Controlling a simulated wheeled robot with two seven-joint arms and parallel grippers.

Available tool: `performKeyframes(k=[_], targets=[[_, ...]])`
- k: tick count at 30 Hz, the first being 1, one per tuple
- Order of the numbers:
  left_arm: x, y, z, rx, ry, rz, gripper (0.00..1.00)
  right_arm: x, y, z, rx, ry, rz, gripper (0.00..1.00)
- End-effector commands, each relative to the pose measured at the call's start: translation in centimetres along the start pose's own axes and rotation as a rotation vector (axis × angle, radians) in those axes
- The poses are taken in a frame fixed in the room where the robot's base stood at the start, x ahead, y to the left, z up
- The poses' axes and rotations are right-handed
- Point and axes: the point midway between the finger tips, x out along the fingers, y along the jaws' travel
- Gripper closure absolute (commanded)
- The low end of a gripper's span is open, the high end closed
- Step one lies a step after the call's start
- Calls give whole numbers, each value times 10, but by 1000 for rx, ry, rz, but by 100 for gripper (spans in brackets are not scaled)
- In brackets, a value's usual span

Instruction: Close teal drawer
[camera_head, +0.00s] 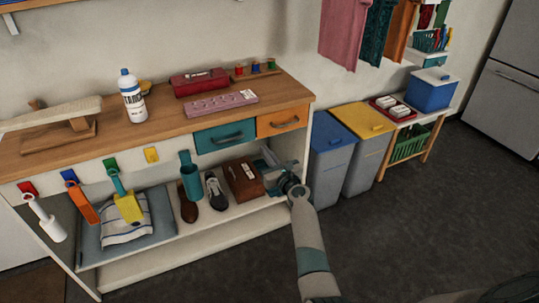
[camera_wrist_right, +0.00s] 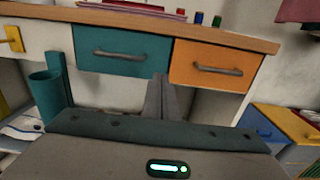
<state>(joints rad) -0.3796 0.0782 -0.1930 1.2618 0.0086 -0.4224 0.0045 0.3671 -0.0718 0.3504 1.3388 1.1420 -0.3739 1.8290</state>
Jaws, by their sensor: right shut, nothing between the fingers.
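The teal drawer (camera_head: 225,136) is under the wooden top, left of the orange drawer (camera_head: 282,121). Its front looks about flush with the orange one, with no clear gap showing. In the right wrist view the teal drawer (camera_wrist_right: 122,52) with its grey bar handle is ahead and to the left. My right gripper (camera_head: 266,155) is shut and empty, below the drawers near the bench's right end. Its fingers (camera_wrist_right: 160,95) show below the seam between the two drawers and seem apart from both fronts. My left gripper is out of view.
A brown box (camera_head: 243,181) and shoes (camera_head: 216,190) are on the lower shelf beside my right gripper. A teal cup (camera_head: 191,178) hangs to the left. Blue (camera_head: 331,160) and yellow-lidded (camera_head: 365,150) bins stand to the right. The floor in front is clear.

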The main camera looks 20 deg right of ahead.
Motion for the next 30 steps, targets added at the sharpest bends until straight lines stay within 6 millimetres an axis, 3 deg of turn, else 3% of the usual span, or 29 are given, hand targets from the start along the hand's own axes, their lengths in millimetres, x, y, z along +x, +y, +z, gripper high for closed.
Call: performKeyframes(k=[8,25,30], targets=[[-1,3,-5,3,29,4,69,-25,0,0,-1,0,0,100],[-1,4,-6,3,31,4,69,-27,0,-1,-4,2,1,100],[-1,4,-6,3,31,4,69,-33,7,-20,-89,37,14,100]])
